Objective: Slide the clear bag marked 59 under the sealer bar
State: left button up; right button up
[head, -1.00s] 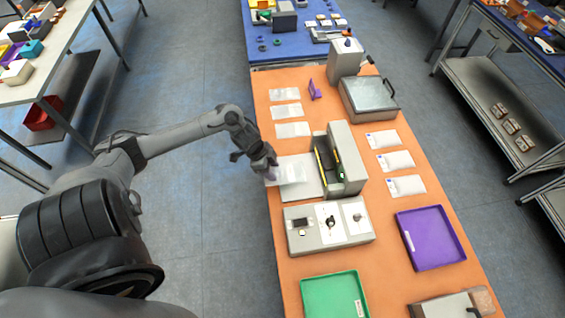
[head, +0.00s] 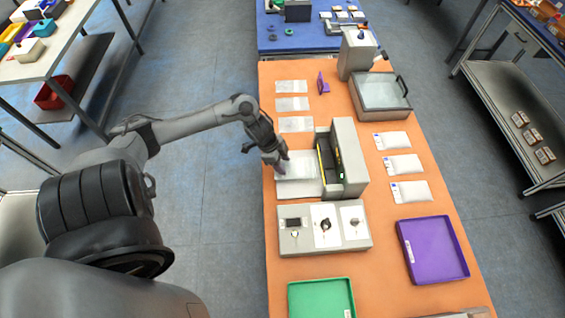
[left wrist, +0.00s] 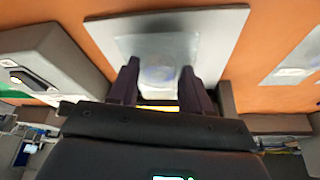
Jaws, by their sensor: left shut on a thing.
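My left gripper (head: 281,165) is shut on the near edge of a clear bag (head: 304,163). The bag lies flat over the pale plate (head: 312,188) of the sealer, left of the upright grey sealer housing (head: 348,150) with its dark slot. In the left wrist view the bag (left wrist: 160,48) extends out between the two dark fingers (left wrist: 160,88), over the plate (left wrist: 225,35). The mark 59 is not readable. I cannot tell whether the bag's far edge is under the bar. My right gripper is not in view.
Several clear bags (head: 292,104) lie behind the plate and several white-filled bags (head: 403,164) lie right of the sealer. A control box (head: 322,228) with knobs stands in front. A green tray (head: 320,298) and purple tray (head: 433,250) are nearer.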

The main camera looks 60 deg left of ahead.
aim_at(299, 166)
pick_arm(q)
jog(key=shift+f+b, duration=1.55)
jog(key=shift+b, duration=0.1)
jog(key=shift+w+f, duration=0.1)
jog(key=shift+w, duration=0.05)
jog(key=shift+w+d, duration=0.15)
jog(key=shift+w, duration=0.15)
jog(key=shift+w+d, duration=0.3)
jog(key=shift+w, duration=0.4)
jog(key=shift+w+d, duration=0.35)
jog(key=shift+w, duration=0.45)
jog(key=shift+w+d, duration=0.35)
jog(key=shift+w, duration=0.45)
jog(key=shift+w+f, duration=0.1)
jog(key=o, duration=1.3)
jog(key=shift+o, duration=0.2)
